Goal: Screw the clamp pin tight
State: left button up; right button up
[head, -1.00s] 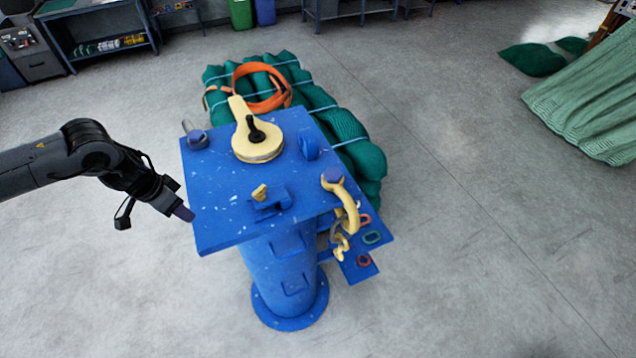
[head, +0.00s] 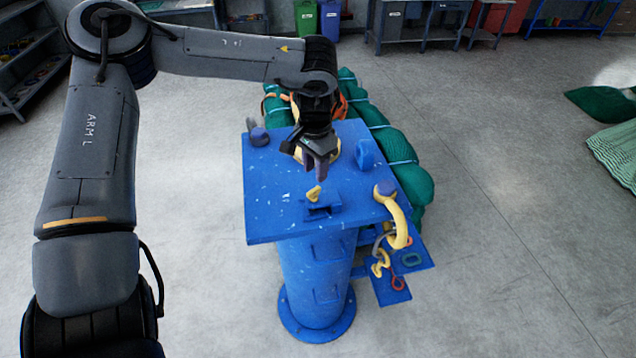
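A small blue clamp (head: 322,209) stands near the front middle of the blue bench top (head: 272,215). A yellow wing-shaped piece (head: 314,194), which looks like the clamp pin's head, sticks up at its left side. How deep the pin sits cannot be seen. My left gripper (head: 317,172) points down above the bench, just behind and above the yellow piece in the picture, and looks apart from it. Its fingertips are small and dark, so whether they are apart or together is unclear. My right gripper is out of view.
My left gripper partly hides a round cream-yellow piece (head: 333,153). A blue lug (head: 366,153) and a yellow shackle (head: 397,220) stand to the right. A grey shackle with a blue pin (head: 259,136) stands at back left. Green net (head: 408,182) lies behind.

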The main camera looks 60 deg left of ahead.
aim_at(315, 189)
pick_arm(q)
jog(key=shift+f+p, duration=0.5)
jog(key=shift+f, duration=2.65)
grip_shut()
